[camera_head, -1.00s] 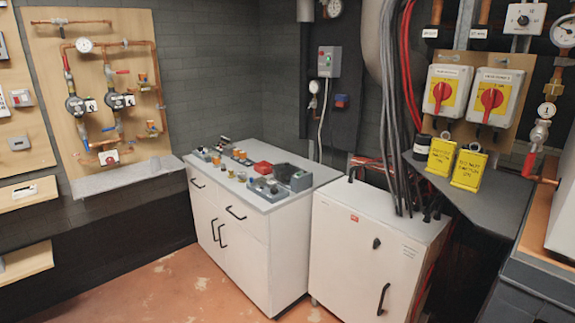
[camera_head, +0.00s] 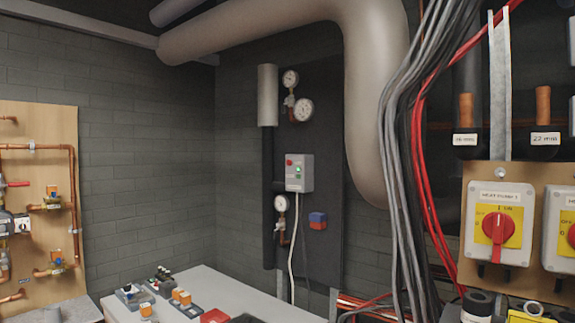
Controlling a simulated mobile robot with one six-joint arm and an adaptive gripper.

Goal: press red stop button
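A grey control box (camera_head: 301,173) hangs on the dark wall panel at the middle of the head view. A small red button (camera_head: 290,162) sits at the upper left of its front face. A green lit button or lamp (camera_head: 298,170) sits to the right of the red one. A white cable runs down from the box. My gripper is not in view.
A white cabinet top (camera_head: 230,297) with several small parts stands below the box. A thick grey pipe (camera_head: 372,100) and hanging cables (camera_head: 400,190) are to the right. Gauges (camera_head: 303,110) are above the box. A red rotary switch (camera_head: 497,227) is at the right.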

